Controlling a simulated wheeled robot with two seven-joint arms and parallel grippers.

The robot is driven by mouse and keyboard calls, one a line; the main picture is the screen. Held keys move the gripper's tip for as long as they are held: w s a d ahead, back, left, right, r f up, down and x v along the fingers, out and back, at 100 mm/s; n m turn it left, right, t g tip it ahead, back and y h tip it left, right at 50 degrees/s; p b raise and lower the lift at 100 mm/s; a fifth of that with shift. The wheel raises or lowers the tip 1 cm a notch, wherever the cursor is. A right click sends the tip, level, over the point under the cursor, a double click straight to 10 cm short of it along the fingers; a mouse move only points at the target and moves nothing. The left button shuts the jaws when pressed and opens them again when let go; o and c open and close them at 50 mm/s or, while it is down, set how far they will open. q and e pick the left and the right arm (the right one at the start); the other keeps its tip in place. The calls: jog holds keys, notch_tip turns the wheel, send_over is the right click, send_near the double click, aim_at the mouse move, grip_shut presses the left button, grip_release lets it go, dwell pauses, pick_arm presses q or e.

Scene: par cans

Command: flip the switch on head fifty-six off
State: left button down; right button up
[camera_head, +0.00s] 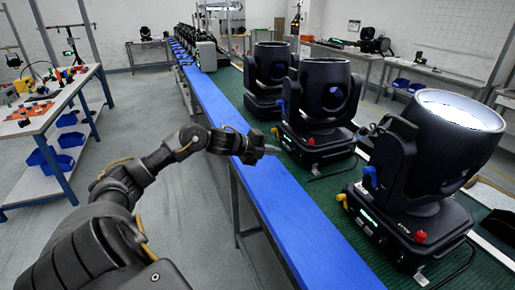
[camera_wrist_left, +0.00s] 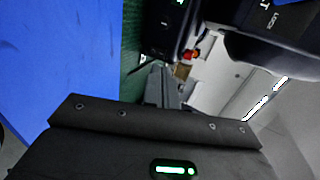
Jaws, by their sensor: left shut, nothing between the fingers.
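Several black moving-head lights stand in a row; no number is legible, so I cannot tell which is head fifty-six. The nearest head (camera_head: 445,150) has a lit lens and a red switch (camera_head: 421,237) on its base. The middle head (camera_head: 326,105) has a red switch (camera_head: 311,141) on its base front. My left gripper (camera_head: 274,150) is shut and empty, just left of the middle head's base. In the left wrist view, the gripper tips (camera_wrist_left: 165,85) lie close to a red switch (camera_wrist_left: 190,55); contact cannot be told. My right gripper is out of view.
A third head (camera_head: 268,75) stands farther back. The blue bench edge (camera_head: 245,165) runs along the green mat (camera_head: 235,93) under the row. Black cables lie by the bases. A tool table (camera_head: 40,122) stands at left, with clear floor between.

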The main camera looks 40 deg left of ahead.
pick_arm(q)
jog(key=s+r+b, duration=0.1)
jog(key=s, duration=0.1)
jog(key=s+a+r+b, duration=0.1)
jog(key=s+r, duration=0.1)
jog(key=shift+a+r, duration=0.15)
dwell(0.4)
